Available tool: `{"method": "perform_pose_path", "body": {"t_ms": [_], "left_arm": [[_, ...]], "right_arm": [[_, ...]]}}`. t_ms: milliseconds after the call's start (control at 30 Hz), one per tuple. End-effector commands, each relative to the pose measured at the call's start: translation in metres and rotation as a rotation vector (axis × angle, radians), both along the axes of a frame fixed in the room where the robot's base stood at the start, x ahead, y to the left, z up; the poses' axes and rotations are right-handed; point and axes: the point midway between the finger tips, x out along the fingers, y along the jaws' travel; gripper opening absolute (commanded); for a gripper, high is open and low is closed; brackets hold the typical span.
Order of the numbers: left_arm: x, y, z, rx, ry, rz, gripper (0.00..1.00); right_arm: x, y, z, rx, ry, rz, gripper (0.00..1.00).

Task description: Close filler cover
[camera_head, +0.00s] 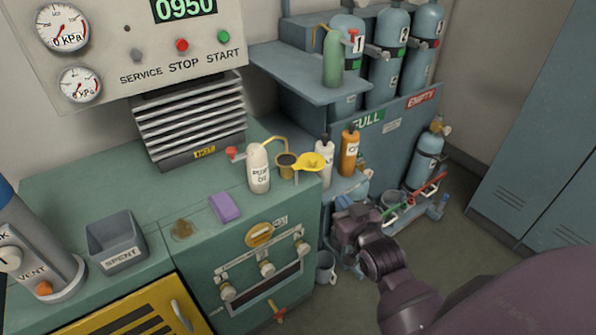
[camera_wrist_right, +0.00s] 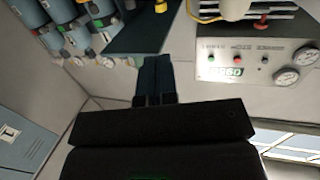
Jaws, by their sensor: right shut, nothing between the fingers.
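The yellow filler cover (camera_head: 312,162) stands open at the back right of the green bench. It lies to the right of the dark round filler opening (camera_head: 287,160), which has a yellow rim. My right gripper (camera_head: 345,222) is in front of the bench's right side, below and to the right of the cover and apart from it. In the wrist view, the right gripper's fingers (camera_wrist_right: 155,78) are together with nothing between them. My left gripper is not in view.
A white oil bottle (camera_head: 259,168) stands just left of the filler. A purple sponge (camera_head: 224,207) and a grey SPENT bin (camera_head: 116,240) are further left. White and orange bottles (camera_head: 349,152) stand behind the cover's right. A shelf (camera_head: 310,75) overhangs behind.

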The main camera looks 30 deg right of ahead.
Motion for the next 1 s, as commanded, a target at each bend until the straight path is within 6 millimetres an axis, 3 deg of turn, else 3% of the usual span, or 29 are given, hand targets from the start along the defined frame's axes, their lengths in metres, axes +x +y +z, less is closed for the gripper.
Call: {"method": "perform_pose_path", "body": {"t_ms": [267,1000], "left_arm": [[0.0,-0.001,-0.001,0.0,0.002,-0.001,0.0],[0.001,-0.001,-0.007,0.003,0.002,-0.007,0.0]], "right_arm": [[0.018,-0.003,0.002,0.004,-0.018,0.001,0.0],[0.126,-0.022,-0.005,0.004,-0.015,0.001,0.0]]}}
